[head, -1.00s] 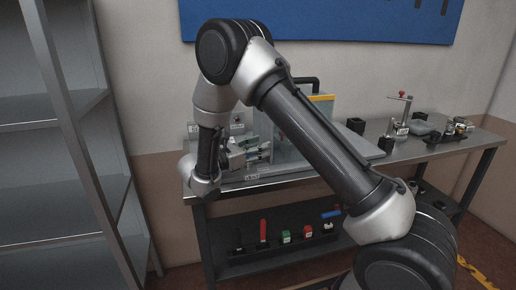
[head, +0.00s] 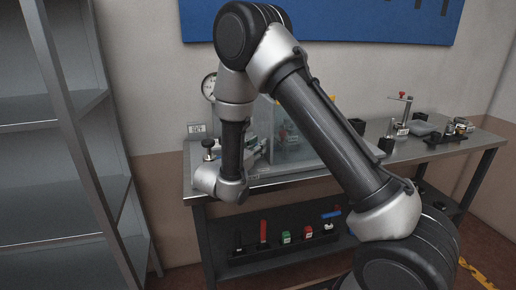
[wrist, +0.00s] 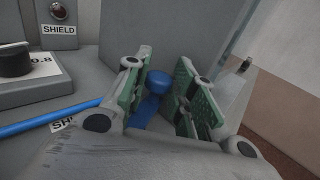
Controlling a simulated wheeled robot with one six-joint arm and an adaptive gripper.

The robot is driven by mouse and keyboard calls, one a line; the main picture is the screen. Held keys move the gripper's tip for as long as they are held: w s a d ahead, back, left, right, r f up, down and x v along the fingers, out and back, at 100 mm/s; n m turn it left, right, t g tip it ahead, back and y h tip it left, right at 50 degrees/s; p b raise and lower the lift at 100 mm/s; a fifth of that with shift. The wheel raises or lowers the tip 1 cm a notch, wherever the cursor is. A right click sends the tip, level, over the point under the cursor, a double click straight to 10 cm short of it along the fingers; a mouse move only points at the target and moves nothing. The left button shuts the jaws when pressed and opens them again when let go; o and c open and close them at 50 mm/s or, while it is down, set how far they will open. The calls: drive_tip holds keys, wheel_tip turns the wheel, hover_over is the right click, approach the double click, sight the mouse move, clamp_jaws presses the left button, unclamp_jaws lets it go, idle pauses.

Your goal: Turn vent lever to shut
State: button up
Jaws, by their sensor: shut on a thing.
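A blue lever with a round knob (wrist: 158,80) stands between the green-padded fingers of my gripper (wrist: 165,75) in the wrist view. My gripper is shut on this lever; the fingers lie on either side of its knob and stem. Its pivot is hidden by the gripper body. A label beginning "SH" (wrist: 63,123) shows just left of the gripper, partly covered. In the head view my wrist is at the bench's left front, and the fingers and lever are mostly hidden or too small to make out.
A blue rod (wrist: 50,118) runs in from the left close to the gripper. A "SHIELD" label (wrist: 59,30) is behind. A clear panelled box (head: 290,135) stands right of my wrist on the bench (head: 300,178). A black knob (head: 208,144) is on the left.

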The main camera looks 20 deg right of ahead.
drive_tip(key=n+t+y, duration=0.2)
drive_tip(key=y, duration=0.1)
drive_tip(key=w+n+t+y, duration=0.1)
drive_tip(key=n+t+y, duration=0.1)
drive_tip(key=n+y, duration=0.1)
drive_tip(key=shift+w+a+t+y, duration=0.2)
drive_tip(key=shift+t+y, duration=0.1)
drive_tip(key=shift+y, duration=0.1)
drive_tip(key=shift+w+a+n+t+y, duration=0.25)
drive_tip(key=shift+n+y, duration=0.45)
drive_tip(key=shift+y, duration=0.25)
drive_tip(key=shift+w+a+n+t+y, duration=0.1)
drive_tip(key=shift+a+n+t+y, duration=0.15)
drive_tip(key=shift+n+y, duration=0.6)
drive_tip(key=shift+y, duration=0.3)
drive_tip(key=o, duration=1)
drive_tip(key=shift+a, duration=0.1)
drive_tip(key=shift+c, duration=0.2)
wheel_tip(320, 180, up, 10)
drive_tip(key=shift+o, duration=0.3)
